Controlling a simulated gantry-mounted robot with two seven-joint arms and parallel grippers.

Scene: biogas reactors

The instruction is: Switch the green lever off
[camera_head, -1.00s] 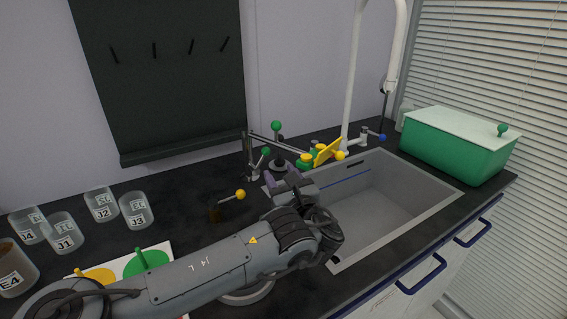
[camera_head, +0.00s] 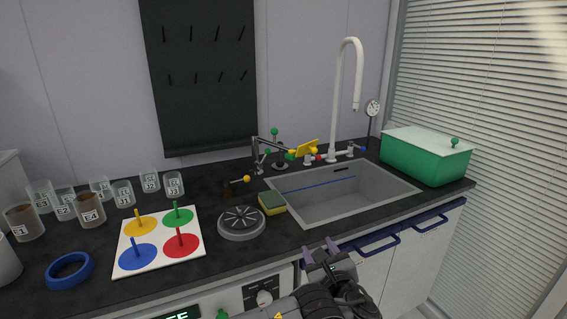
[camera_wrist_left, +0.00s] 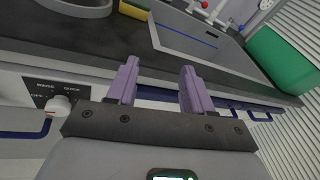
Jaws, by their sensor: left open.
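Green ball-ended levers stand on the fixtures behind the sink. One green ball (camera_head: 274,131) sits on an upright stem there, beside yellow-tipped arms. Another green knob (camera_head: 222,315) shows at the bottom edge of the head view, cut off by the frame, near the machine panel. I cannot tell from the pictures which lever is on or off. My left gripper (camera_head: 322,258) is open and empty, in front of the counter edge below the sink, apart from any lever. Its two purple fingers (camera_wrist_left: 160,88) are spread in the left wrist view. My right gripper is out of view.
The sink (camera_head: 340,190) has a tall white faucet (camera_head: 336,100). A green box (camera_head: 425,155) stands to its right. A sponge (camera_head: 272,203) and round drain-like disc (camera_head: 241,222) are on the counter. Blue handles (camera_head: 382,243) project from the front. A dial panel (camera_wrist_left: 58,103) is below.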

